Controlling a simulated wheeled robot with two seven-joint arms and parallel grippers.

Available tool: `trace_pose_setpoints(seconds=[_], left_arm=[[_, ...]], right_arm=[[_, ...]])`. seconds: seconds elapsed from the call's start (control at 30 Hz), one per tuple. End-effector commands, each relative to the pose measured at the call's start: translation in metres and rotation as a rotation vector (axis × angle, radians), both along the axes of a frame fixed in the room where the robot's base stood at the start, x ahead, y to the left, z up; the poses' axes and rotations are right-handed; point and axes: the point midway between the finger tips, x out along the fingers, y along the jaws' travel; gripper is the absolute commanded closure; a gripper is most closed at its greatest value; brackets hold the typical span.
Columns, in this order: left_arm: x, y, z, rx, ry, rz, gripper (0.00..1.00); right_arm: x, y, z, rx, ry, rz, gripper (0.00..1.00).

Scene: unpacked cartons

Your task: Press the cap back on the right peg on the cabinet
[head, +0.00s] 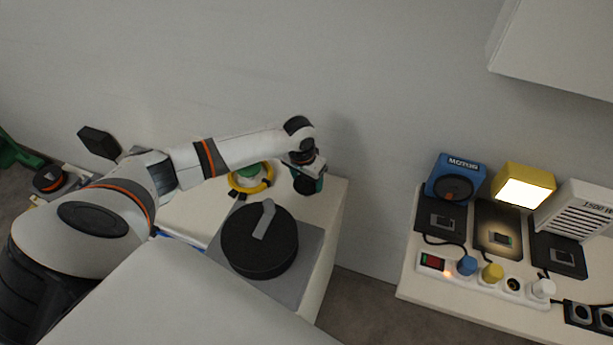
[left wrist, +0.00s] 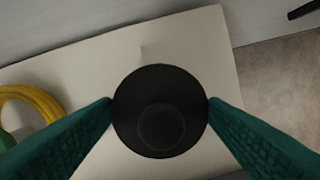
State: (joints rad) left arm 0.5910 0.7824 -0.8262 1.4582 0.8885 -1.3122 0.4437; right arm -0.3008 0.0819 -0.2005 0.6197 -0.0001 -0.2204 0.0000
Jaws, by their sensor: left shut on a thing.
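My left gripper (head: 308,186) is over the back right part of the white cabinet top (head: 325,215). Its teal fingers are shut on a round black cap (left wrist: 160,85), touching it on both sides in the left wrist view. The cap has a smaller raised or recessed disc on its face. In the head view the cap (head: 304,186) shows dark between the fingers. The right peg is not visible, and I cannot tell whether the cap is over it or touching it. My right gripper is not in view.
A yellow ring (head: 236,184) around a green and white item lies left of my gripper. A black round drum (head: 260,252) with a grey lever stands on a grey plate in front.

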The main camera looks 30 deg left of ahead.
Motion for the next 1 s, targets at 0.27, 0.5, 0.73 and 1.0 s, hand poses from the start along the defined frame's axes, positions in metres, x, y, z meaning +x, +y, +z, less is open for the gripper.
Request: trace_pose_setpoints(seconds=[0.27,0.5,0.73,1.0], left_arm=[[0.0001,-0.0001,-0.0023,0.000,0.000,0.000,0.63],[0.0001,-0.0002,-0.0021,0.000,0.000,0.000,0.08],[0.0000,-0.0001,-0.0021,0.000,0.000,0.000,0.00],[0.0000,0.0000,-0.0020,0.000,0.000,0.000,0.00]], right_arm=[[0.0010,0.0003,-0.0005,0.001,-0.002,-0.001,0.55],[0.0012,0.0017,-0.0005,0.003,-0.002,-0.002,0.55],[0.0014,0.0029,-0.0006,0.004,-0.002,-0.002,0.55],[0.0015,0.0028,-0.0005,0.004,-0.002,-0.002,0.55]])
